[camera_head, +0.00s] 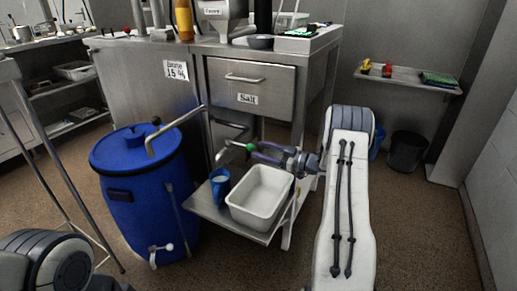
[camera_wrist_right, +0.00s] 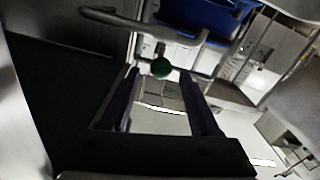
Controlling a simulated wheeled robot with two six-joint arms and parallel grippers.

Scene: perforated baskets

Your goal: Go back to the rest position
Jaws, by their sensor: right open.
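My right gripper (camera_head: 256,152) is open above the back part of a white tub (camera_head: 238,213), its purple fingers pointing left. In the right wrist view, my right gripper (camera_wrist_right: 160,78) shows its two fingers spread apart with nothing held. The green knob also shows in the head view (camera_head: 250,147). My right arm reaches forward from the lower right. Part of my left arm shows at the lower left; its gripper is outside the frame.
The white tub and a blue cup (camera_head: 220,186) stand on a low metal shelf (camera_head: 203,203). A blue barrel (camera_head: 145,205) with a bent metal pipe stands to the left. A steel cabinet with a drawer (camera_head: 250,78) rises behind. A dark bin (camera_head: 407,152) stands at right; the floor there is clear.

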